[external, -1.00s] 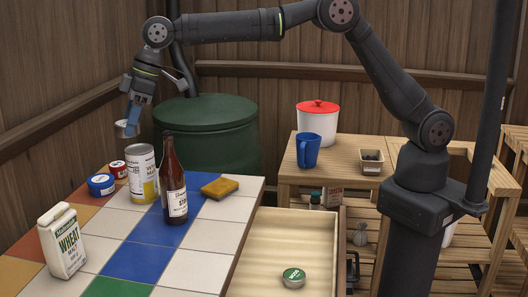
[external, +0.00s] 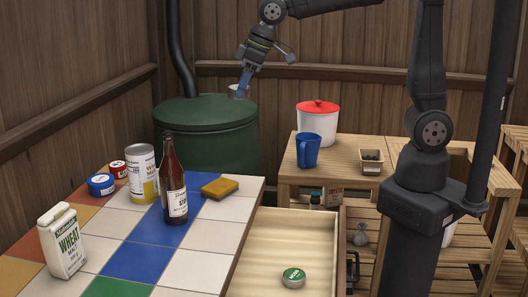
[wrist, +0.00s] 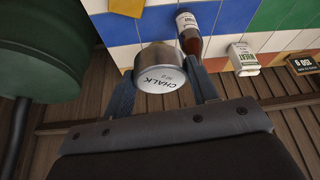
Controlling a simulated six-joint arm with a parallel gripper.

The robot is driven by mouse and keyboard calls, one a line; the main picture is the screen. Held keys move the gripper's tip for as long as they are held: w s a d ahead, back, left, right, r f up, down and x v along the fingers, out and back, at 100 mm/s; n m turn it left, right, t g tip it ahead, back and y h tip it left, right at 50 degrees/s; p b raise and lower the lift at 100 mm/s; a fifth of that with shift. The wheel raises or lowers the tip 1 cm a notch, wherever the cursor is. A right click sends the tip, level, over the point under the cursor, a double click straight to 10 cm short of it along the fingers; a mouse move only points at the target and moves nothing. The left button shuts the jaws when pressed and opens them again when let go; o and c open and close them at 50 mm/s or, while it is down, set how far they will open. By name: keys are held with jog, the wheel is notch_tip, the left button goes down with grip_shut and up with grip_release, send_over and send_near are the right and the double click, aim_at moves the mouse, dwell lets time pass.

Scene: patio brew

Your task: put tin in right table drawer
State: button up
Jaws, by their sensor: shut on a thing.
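My gripper (external: 243,87) is shut on a small silvery tin (wrist: 160,82) marked CHALK. The tin sits between the two blue fingers in the wrist view, and a bit of it (external: 235,92) shows in the external view, held high in front of the green barrel. The open table drawer (external: 262,238) is a pale wooden tray at the right end of the tiled table, below and to the right of my gripper. A small green-lidded tin (external: 293,277) lies in its near part.
The tiled table (external: 130,258) holds a brown bottle (external: 173,185), a large malt can (external: 142,172), a yellow sponge (external: 220,187), blue and red tins and a wheat malt carton (external: 62,240). A wooden bench behind carries a blue mug (external: 308,153) and a red-lidded pot (external: 318,125).

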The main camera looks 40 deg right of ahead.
jog(key=s+d+f+m, duration=0.1)
jog(key=s+d+f, duration=0.15)
jog(key=d, duration=0.55)
jog(key=s+d+f+m, duration=0.15)
jog(key=s+d, duration=0.25)
jog(key=d, duration=0.4)
send_over(276, 254)
jog(key=s+d, duration=0.1)
jog(key=shift+n+t, duration=0.25)
jog(key=shift+t, duration=0.15)
notch_tip(276, 254, down, 37)
jog(key=shift+s, duration=0.1)
jog(key=shift+f, duration=2)
jog(key=shift+f, duration=0.1)
jog(key=o, duration=1)
jog(key=v, duration=1.2)
jog(key=shift+a+r, duration=0.2)
jog(key=shift+a, duration=0.05)
